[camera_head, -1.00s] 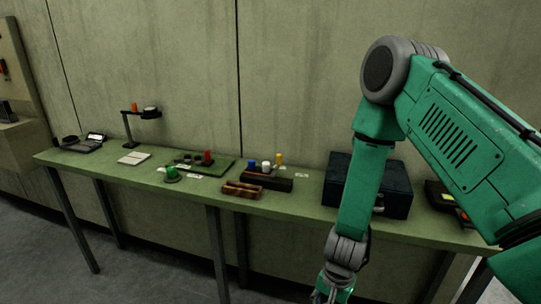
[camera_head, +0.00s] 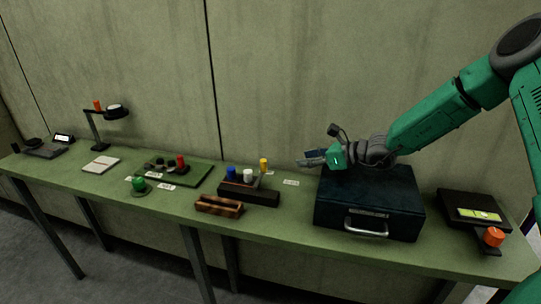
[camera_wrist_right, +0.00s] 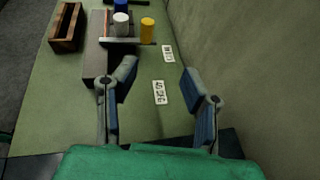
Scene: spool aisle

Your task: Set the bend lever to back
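A dark block (camera_head: 262,197) with blue, white and yellow knobs stands on the bench left of my right gripper. The yellow knob (camera_head: 264,164) stands highest at its right end, and it also shows at the top of the right wrist view (camera_wrist_right: 147,30). I cannot tell for sure which knob is the bend lever. Small white labels lie beside the block, one of them (camera_wrist_right: 160,92) below my fingers; their words are not readable. My right gripper (camera_head: 312,160) is open and empty, above the left part of the dark case, apart from the knobs. My left gripper is not in view.
The dark case (camera_head: 368,206) with a metal handle stands under my right wrist. A wooden tray (camera_head: 219,205) sits in front of the block. A green board (camera_head: 190,172) with knobs lies further left. A scale-like device (camera_head: 472,208) with an orange knob stands at right.

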